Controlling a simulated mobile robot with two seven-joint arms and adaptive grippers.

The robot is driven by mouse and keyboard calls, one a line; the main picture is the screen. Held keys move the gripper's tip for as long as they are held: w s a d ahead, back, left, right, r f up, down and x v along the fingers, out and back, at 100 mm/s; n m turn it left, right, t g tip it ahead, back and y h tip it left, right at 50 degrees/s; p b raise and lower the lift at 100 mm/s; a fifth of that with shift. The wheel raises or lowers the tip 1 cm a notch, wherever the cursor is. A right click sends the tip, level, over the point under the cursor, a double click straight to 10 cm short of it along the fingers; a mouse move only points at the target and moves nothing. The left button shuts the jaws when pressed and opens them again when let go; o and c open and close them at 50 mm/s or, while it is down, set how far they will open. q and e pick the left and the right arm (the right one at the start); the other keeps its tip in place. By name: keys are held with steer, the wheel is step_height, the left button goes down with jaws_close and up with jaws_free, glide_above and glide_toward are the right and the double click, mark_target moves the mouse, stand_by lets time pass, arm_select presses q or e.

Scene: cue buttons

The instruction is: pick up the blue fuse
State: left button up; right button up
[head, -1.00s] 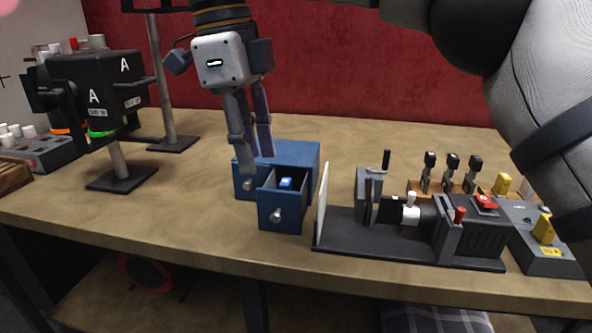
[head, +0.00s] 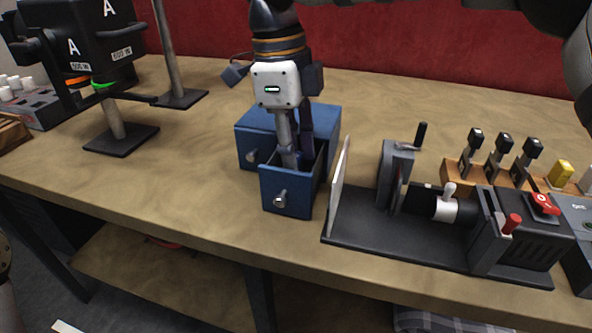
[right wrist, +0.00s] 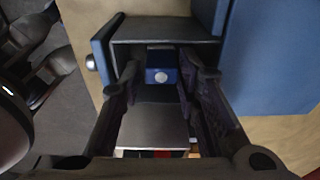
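The blue fuse (right wrist: 160,72) lies inside the open drawer (head: 286,193) of a small blue cabinet (head: 318,122). In the right wrist view it is a small blue block with a pale round spot. In the head view the fuse is hidden by my gripper and the drawer walls. My right gripper (head: 295,163) points down into the drawer. Its two fingers (right wrist: 160,88) are apart, one on each side of the fuse, with gaps visible between finger and fuse. I cannot tell how deep the tips are. My left gripper is not in view.
A black-based fixture (head: 400,235) with a pale upright plate (head: 339,185) stands just right of the drawer. Several black-handled levers (head: 500,150) stand further right. A black stand (head: 121,138) is at the left. The table front between stand and cabinet is clear.

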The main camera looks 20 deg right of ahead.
steer(key=shift+f, duration=0.65)
jaws_close()
step_height(320, 180, up, 10)
steer(key=shift+r, duration=0.1)
